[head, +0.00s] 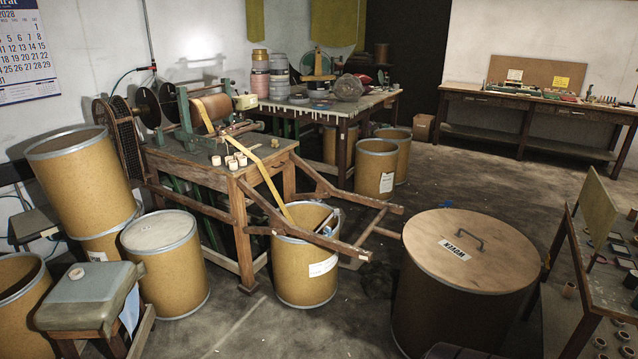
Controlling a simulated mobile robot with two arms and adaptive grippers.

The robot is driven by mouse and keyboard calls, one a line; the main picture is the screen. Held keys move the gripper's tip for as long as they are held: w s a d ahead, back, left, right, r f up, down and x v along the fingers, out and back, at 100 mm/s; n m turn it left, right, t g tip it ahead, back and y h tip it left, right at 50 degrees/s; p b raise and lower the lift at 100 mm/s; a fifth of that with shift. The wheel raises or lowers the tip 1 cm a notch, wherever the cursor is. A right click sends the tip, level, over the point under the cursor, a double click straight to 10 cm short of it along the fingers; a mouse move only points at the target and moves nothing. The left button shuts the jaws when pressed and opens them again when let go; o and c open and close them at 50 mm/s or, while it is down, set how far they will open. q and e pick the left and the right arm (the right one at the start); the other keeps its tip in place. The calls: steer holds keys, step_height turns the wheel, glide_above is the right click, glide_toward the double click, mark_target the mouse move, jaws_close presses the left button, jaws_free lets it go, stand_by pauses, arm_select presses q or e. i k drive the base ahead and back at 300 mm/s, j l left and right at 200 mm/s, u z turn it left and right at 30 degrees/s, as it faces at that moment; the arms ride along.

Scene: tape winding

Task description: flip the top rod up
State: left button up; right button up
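The tape winding machine (182,140) stands on a wooden table (205,170) at the left, against the wall. It has a green frame, black wheels and a brown roll (212,107). A yellow tape (268,182) runs from the roll down into an open drum (305,275). Thin bars show around the roll, but they are too small to tell which is the top rod or how it is set. Neither of my grippers is in view.
A lidded drum (470,248) stands at front right. Wooden rails (325,235) jut from the machine table over the open drum. More drums (165,265) and a grey-topped stool (90,295) crowd the left. Open floor (455,180) lies at centre right.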

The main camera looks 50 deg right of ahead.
mark_target(233, 82)
steer(key=l+z, duration=0.15)
steer(key=l, duration=0.4)
steer(key=l+z, duration=0.15)
steer(key=l, duration=0.4)
steer(key=l+z, duration=0.1)
steer(key=l, duration=0.45)
steer(key=i+l+z, duration=0.15)
steer(key=l, duration=0.4)
steer(key=l+z, duration=0.15)
steer(key=l, duration=0.4)
steer(key=i+l+z, duration=0.15)
steer(key=l, duration=0.4)
steer(key=i+j+z, duration=0.1)
steer(key=i+j, duration=0.25)
steer(key=i+j+z, duration=0.1)
steer(key=i+j, duration=0.25)
steer(key=i+j+z, duration=0.1)
steer(key=i+j, duration=0.2)
steer(key=i+j+z, duration=0.1)
steer(key=i+j, duration=0.2)
steer(key=j, duration=0.15)
steer(key=i+j+z, duration=0.1)
steer(key=i+j, duration=0.2)
steer(key=j, duration=0.15)
steer(key=i+j+z, duration=0.1)
steer(key=i+j, duration=0.15)
steer(key=j, duration=0.2)
steer(key=i+j+z, duration=0.1)
steer(key=i+j, duration=0.15)
steer(key=j, duration=0.25)
